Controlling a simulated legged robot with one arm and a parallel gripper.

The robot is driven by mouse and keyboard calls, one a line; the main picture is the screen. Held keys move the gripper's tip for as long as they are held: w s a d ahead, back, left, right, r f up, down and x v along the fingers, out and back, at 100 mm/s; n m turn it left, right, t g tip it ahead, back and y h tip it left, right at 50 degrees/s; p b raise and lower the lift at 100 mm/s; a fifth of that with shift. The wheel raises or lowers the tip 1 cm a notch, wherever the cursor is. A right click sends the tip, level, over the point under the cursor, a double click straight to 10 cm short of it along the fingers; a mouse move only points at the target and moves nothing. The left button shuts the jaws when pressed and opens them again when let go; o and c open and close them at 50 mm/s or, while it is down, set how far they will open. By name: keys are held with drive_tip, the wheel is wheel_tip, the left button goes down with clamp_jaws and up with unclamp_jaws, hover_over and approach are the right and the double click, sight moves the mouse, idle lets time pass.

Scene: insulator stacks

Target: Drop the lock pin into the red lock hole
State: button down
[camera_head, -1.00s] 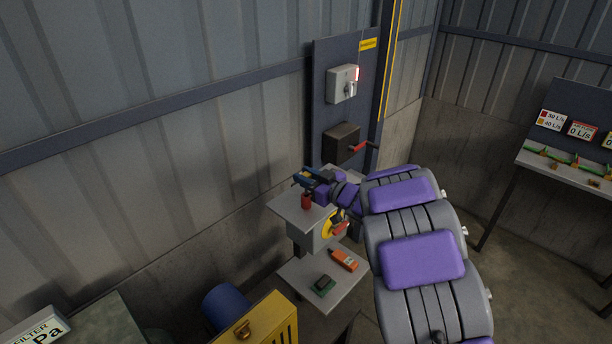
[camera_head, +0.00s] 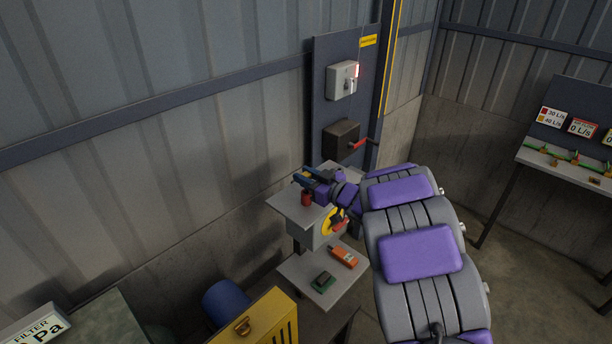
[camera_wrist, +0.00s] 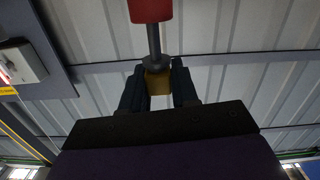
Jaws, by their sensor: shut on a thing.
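My gripper (camera_head: 308,178) is over the small grey table top (camera_head: 284,203). In the wrist view my gripper (camera_wrist: 158,88) has its two dark fingers closed on the yellowish block of the lock pin (camera_wrist: 157,82). The pin has a dark collar and a grey shaft. The shaft runs up the picture to a red cylinder (camera_wrist: 151,9), cut off by the frame edge. In the head view the red cylinder (camera_head: 306,199) is just below the fingers. Its opening is hidden, so I cannot tell whether the shaft tip is inside it.
A yellow dial with a red handle (camera_head: 336,221) is under the table top. A lower shelf (camera_head: 292,269) holds an orange device (camera_head: 343,256) and a green-black one (camera_head: 323,281). Behind, a panel carries a grey switch box (camera_head: 342,81) and a dark box with a red lever (camera_head: 341,140).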

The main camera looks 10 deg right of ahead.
drive_tip(key=shift+f+b, duration=0.45)
drive_tip(key=shift+f, duration=1)
drive_tip(key=c, duration=0.8)
unclamp_jaws()
drive_tip(key=shift+d, duration=0.1)
drive_tip(key=v, duration=1.7)
drive_tip(key=shift+s, duration=0.15)
